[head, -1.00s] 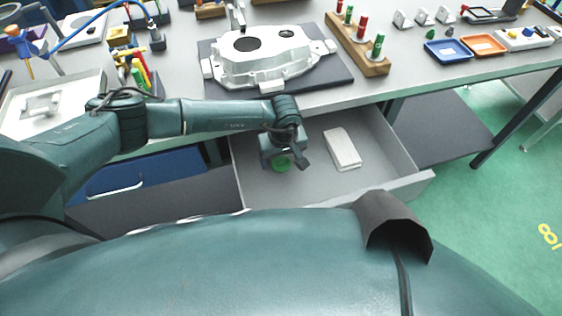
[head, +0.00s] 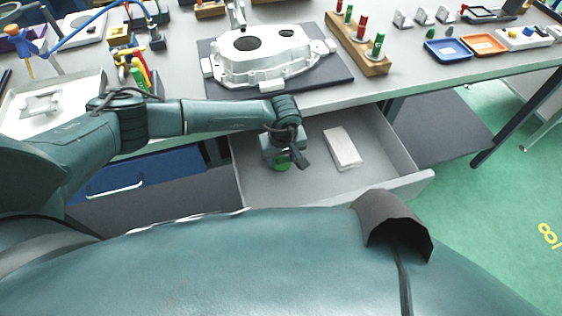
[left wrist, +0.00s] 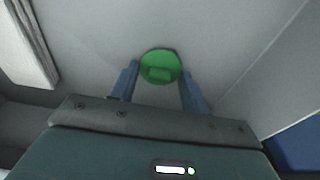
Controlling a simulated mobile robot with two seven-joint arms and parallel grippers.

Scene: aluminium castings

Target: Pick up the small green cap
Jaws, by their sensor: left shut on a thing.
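The small green cap (left wrist: 160,66) is round and sits between the two blue fingers of my left gripper (left wrist: 158,90) in the left wrist view. The fingers are shut on it from both sides. Part of the cap is hidden by the gripper. I cannot tell whether the cap touches the drawer floor. My right gripper is not in view.
A white box-shaped object (head: 342,149) lies in the drawer to the right of the gripper. The table edge runs above the drawer's back. A metal casting (head: 265,58) on a dark mat and a wooden rack (head: 358,48) with red and green plugs stand on the table.

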